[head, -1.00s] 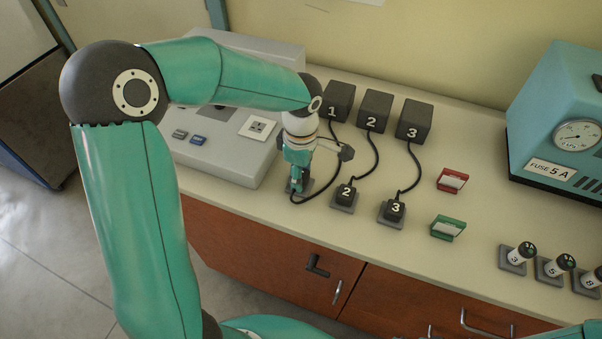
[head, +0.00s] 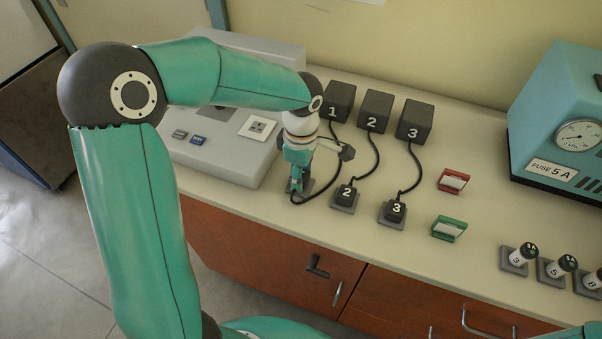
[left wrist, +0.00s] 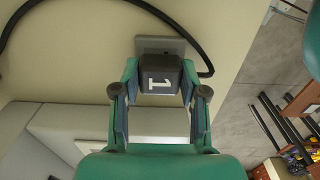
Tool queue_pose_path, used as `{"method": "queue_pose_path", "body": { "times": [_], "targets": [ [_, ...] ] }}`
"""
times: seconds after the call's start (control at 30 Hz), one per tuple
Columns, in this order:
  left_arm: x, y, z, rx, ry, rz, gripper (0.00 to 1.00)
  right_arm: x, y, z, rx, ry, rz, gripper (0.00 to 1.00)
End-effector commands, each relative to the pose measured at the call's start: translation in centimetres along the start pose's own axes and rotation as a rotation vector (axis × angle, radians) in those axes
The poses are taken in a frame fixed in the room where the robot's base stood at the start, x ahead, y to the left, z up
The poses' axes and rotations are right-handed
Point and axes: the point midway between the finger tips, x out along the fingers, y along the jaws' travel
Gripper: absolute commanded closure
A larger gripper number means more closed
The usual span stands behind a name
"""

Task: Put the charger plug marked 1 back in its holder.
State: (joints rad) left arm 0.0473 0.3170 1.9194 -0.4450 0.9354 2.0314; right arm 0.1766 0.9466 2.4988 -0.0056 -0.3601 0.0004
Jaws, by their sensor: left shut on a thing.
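The charger plug marked 1 (left wrist: 160,74) is dark with a white 1, between the two fingers of my left gripper (left wrist: 160,100) in the left wrist view. My left gripper (head: 297,184) is shut on this plug and points down at the bench. A grey holder plate (left wrist: 160,44) shows right at the plug; whether the plug is fully seated in it I cannot tell. In the head view the gripper hides most of the plug. The charger block marked 1 (head: 337,100) stands behind, its black cable looping to the plug. My right gripper is not seen.
Plugs 2 (head: 346,193) and 3 (head: 396,210) sit in holders to the right. Chargers 2 (head: 374,110) and 3 (head: 414,120) stand behind them. A grey socket panel (head: 225,150) is close on the left. Red (head: 453,180) and green (head: 449,228) card holders are farther right.

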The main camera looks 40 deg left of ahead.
Motion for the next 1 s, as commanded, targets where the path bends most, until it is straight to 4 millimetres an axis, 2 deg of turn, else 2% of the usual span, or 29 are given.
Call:
{"method": "queue_pose_path", "body": {
  "times": [0.73,0.77,0.9,1.0],
  "targets": [
    [1.0,0.0,0.0,0.0,0.0,0.0,1.0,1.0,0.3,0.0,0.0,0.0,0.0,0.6],
    [0.9,0.0,0.0,0.0,0.0,0.0,0.53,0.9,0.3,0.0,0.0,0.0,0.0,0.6],
    [0.9,0.0,0.0,0.0,0.0,0.0,0.29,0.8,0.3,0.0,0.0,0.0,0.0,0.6],
    [0.9,0.0,0.0,0.0,0.0,0.0,0.28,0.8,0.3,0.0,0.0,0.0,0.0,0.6]
  ]
}}
